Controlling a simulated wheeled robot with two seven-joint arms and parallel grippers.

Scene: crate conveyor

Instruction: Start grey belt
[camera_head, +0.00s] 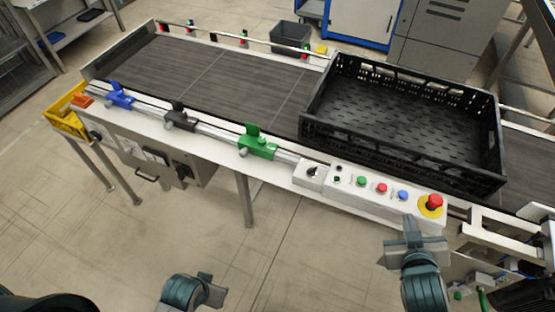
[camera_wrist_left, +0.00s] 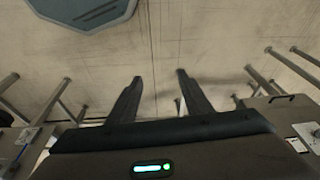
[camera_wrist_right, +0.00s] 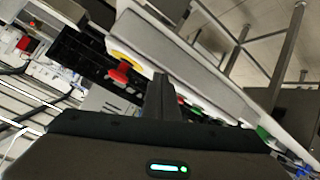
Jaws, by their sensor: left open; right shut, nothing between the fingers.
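The grey belt (camera_head: 185,72) runs along the conveyor with a black crate (camera_head: 400,158) on it at the right. On its front rail is a control panel (camera_head: 345,187) with a dark selector, green (camera_head: 362,181), red (camera_head: 382,188) and blue (camera_head: 403,195) buttons, and a red emergency stop (camera_head: 434,201) on yellow. My right gripper (camera_head: 416,240) is shut and empty, just in front of the panel's right end. In the right wrist view its shut fingers (camera_wrist_right: 161,95) overlap the panel beside the emergency stop (camera_wrist_right: 119,72). My left gripper (camera_head: 200,288) is open and empty, low over the floor; its parted fingers (camera_wrist_left: 157,95) show in the left wrist view.
Blue (camera_head: 120,97), black (camera_head: 180,117) and green (camera_head: 257,142) clamps sit along the front rail. A yellow bin (camera_head: 66,118) hangs at the left end. A grey bin (camera_head: 290,36) stands behind the belt. The floor in front is clear.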

